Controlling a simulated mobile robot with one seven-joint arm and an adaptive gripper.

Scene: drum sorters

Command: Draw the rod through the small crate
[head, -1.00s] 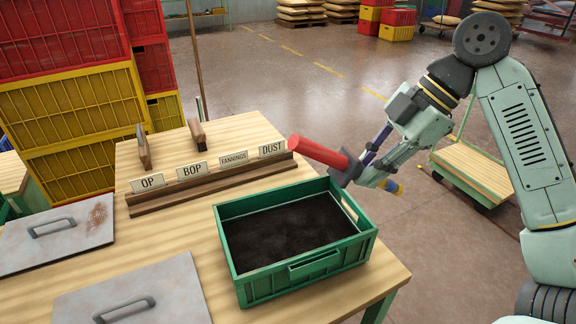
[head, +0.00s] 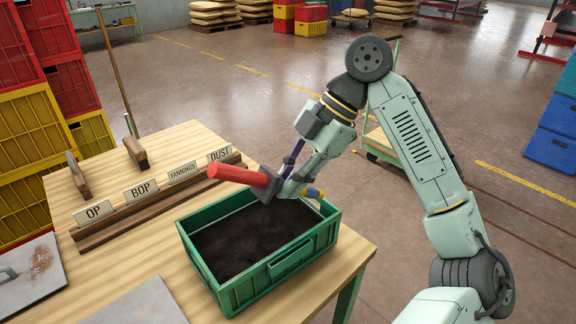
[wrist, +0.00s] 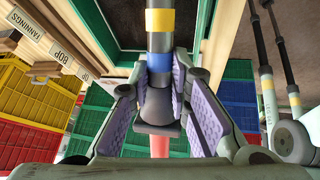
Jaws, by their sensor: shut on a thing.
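The rod has a red end (head: 235,174), a dark grey collar and blue and yellow bands (head: 313,192). My gripper (head: 281,185) is shut on it around the middle and holds it roughly level, with the red end to the left. The small green crate (head: 278,275), filled with dark loose material (head: 235,240), stands on the table. The rod is over the crate's far side, apparently above the material; the exact gap cannot be told.
Metal lids (head: 30,275) lie at left. Stacked red and yellow crates (head: 28,140) stand beyond the table.

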